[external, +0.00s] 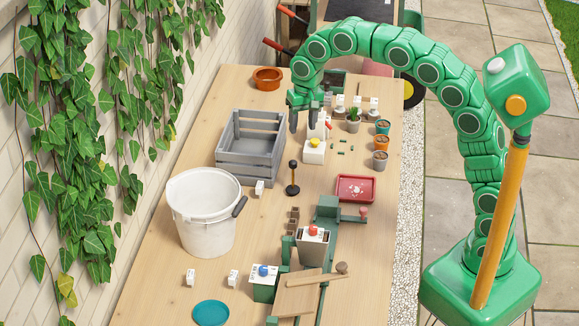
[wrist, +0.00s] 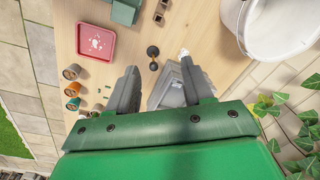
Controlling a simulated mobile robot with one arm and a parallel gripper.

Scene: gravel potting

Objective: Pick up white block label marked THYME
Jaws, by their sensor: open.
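Several small white block labels with dark marks stand on the wooden table; their lettering is too small to read, so I cannot tell which is THYME. In the external view, one label (external: 259,187) stands by the grey crate, two more, a left one (external: 190,277) and a right one (external: 233,277), stand near the front, and others (external: 357,102) stand in a row at the back. My gripper (external: 303,116) is open and empty above the table, right of the crate's far end. In the wrist view, its fingers (wrist: 158,68) are spread, with a white label (wrist: 184,52) beyond the right fingertip.
The grey slatted crate (external: 247,165) and white bucket (external: 206,237) stand on the left. A black-knobbed post (external: 292,180), a red tray (external: 356,187), small pots (external: 382,143) and a green fixture (external: 327,208) occupy the right.

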